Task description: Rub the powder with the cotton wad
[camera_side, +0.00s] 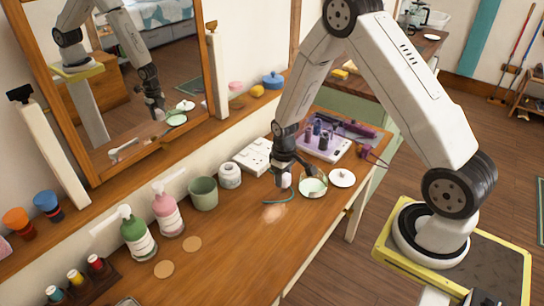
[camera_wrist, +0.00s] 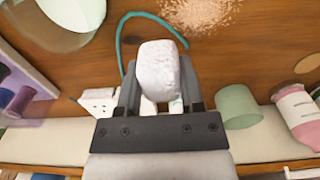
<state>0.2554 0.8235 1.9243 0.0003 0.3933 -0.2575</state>
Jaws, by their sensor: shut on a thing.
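My gripper (camera_side: 285,172) is shut on a white cotton wad (camera_wrist: 158,70), which sticks out past the fingers in the wrist view. In the side view the wad (camera_side: 286,181) hangs low over the wooden table; I cannot tell whether it touches the top. The powder is a pale, grainy patch (camera_wrist: 200,12) on the wood, cut off by the upper edge of the wrist view. In the side view this faint patch (camera_side: 274,212) lies just in front of the wad, towards the camera. The wad is beside the powder, not over its middle.
A teal cord (camera_side: 279,201) curves around by the wad. A glass dish (camera_side: 313,188) and a white lid (camera_side: 342,178) stand close on the right. A green cup (camera_side: 203,194), a white jar (camera_side: 230,176) and pump bottles (camera_side: 166,208) stand left. The front wood is mostly clear.

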